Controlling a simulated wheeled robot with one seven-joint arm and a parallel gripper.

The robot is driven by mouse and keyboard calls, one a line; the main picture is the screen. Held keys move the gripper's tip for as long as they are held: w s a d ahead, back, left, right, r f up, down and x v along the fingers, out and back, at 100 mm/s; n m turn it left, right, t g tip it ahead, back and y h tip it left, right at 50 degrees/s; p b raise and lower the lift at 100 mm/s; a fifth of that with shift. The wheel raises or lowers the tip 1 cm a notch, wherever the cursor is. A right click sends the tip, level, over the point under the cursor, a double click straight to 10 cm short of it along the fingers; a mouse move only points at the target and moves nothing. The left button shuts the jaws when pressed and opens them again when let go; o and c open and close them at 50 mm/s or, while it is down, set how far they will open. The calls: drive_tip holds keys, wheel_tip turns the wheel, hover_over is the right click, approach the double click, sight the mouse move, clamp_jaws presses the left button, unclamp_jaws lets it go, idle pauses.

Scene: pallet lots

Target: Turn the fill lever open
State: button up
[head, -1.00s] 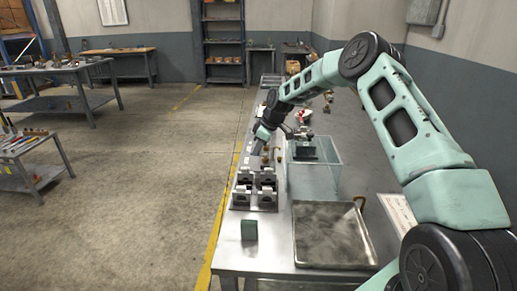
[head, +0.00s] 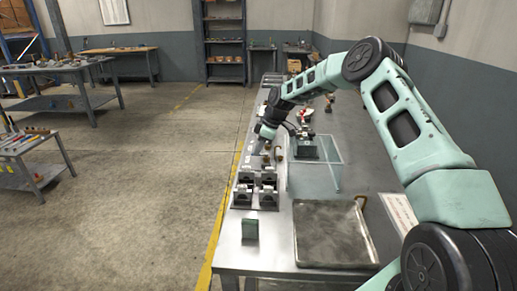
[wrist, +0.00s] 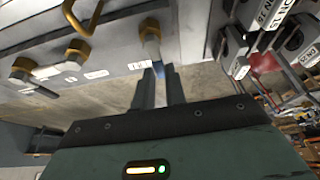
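A brass-and-steel valve fitting (wrist: 150,30) sits on the grey bench front in the wrist view, with a small white label (wrist: 140,65) whose text I cannot read. In the head view my gripper (head: 266,138) is low over the bench's left edge, and the lever is too small to make out.
A clear tank (head: 318,176) stands right of my gripper.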

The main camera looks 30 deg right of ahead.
drive_tip(key=shift+o, duration=0.3)
drive_tip(key=shift+s+d+r, duration=0.1)
drive_tip(key=shift+d+r, duration=0.05)
drive_tip(key=shift+r, duration=0.1)
drive_tip(key=b+v, duration=0.2)
drive_tip(key=v, duration=1.5)
